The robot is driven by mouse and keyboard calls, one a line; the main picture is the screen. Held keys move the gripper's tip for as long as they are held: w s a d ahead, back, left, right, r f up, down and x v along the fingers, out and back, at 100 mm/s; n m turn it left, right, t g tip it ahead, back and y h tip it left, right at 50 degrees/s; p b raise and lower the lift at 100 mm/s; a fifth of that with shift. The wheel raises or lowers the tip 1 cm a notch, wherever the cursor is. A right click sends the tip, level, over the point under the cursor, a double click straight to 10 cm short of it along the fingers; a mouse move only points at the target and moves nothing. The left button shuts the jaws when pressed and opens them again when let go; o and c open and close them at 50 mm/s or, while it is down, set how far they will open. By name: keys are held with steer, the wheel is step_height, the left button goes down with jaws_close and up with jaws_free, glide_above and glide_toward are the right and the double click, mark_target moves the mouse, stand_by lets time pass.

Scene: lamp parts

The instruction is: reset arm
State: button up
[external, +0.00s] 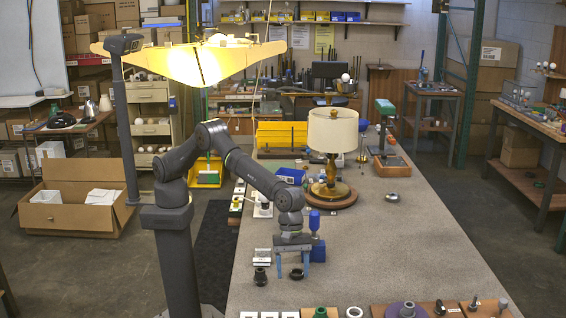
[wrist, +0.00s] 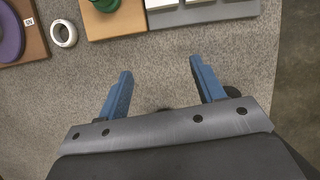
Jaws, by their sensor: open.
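My gripper (external: 293,270) is open and empty, hanging fingers down low over the grey bench top. Its two blue fingers (wrist: 161,70) are apart in the wrist view with only bench surface between them. A dark ring (external: 296,274) sits by the fingers in the external view; I cannot tell whether it touches them. A small black part (external: 260,277) stands just to the left. A table lamp with a cream shade (external: 333,131) and a round wooden base (external: 331,198) stands upright behind my gripper, apart from it.
A wooden board (external: 443,309) with several parts lies along the front edge. A purple disc (wrist: 9,36), a white ring (wrist: 64,33) and a green part (wrist: 112,18) show in the wrist view.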

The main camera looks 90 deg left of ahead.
steer(key=w+f, duration=0.1)
steer(key=w, duration=0.1)
steer(key=w+a+f, duration=0.1)
steer(key=w, duration=0.1)
steer(key=w+f, duration=0.1)
steer(key=shift+w+a+f, duration=0.25)
steer(key=shift+w+f, duration=0.05)
steer(key=shift+w, duration=0.1)
steer(key=s+r+m+g, duration=0.1)
steer(key=s+r+m, duration=0.2)
steer(key=s, duration=1.5)
step_height(320, 180, up, 4)
steer(key=shift+d+r, duration=0.1)
steer(key=shift+d, duration=0.2)
